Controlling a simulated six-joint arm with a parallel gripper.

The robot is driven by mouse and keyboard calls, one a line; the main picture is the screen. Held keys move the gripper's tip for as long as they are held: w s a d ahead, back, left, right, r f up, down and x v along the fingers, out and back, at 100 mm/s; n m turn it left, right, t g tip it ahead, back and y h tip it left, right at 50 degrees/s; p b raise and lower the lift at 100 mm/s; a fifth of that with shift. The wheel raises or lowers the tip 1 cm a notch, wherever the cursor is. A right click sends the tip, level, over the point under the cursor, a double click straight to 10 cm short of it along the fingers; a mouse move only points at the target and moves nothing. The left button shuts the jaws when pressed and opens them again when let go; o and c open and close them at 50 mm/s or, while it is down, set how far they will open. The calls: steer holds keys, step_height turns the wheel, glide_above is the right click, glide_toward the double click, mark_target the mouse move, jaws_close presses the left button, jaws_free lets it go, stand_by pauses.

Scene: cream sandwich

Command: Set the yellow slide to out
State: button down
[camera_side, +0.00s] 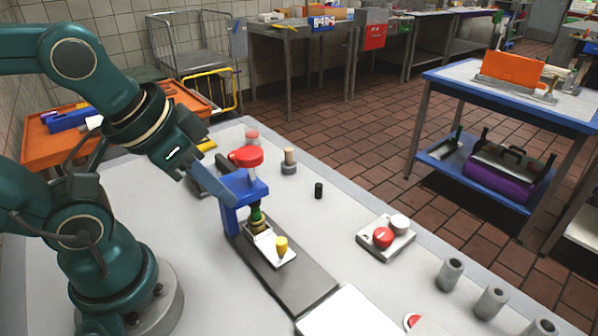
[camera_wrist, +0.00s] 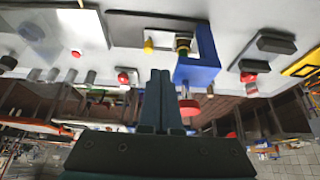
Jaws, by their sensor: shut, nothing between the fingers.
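The yellow slide shows as a yellow knob (camera_side: 281,245) on a pale plate (camera_side: 270,256). The plate lies on a dark grey base, on the side of the blue press frame (camera_side: 231,219) toward the camera. In the wrist view the yellow knob (camera_wrist: 148,46) is left of the blue frame (camera_wrist: 207,55). A red-topped handle (camera_side: 246,156) stands above the frame. My gripper (camera_side: 226,205) is shut and empty, beside the frame in the side view and apart from the knob. In the wrist view its fingers (camera_wrist: 160,74) are together. Contact with the frame cannot be told.
Grey cylinders (camera_side: 450,272) line the right edge. A black cylinder (camera_side: 318,190) and a wooden peg (camera_side: 289,160) stand behind. Bare table lies between the base and the tray.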

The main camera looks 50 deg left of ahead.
stand_by(0.4)
steer(key=c, duration=0.9)
jaws_free()
steer(key=shift+o, duration=0.8)
steer(key=shift+w, duration=0.2)
steer(key=m+g, duration=0.3)
steer(key=g, duration=0.2)
glide_above(281, 241)
steer(key=f, duration=0.5)
steer(key=shift+s+a, duration=0.15)
steer(key=shift+s, duration=0.2)
steer(key=shift+w+f+g, duration=0.3)
steer(key=shift+w+f, duration=0.05)
steer(key=shift+f, duration=2.9)
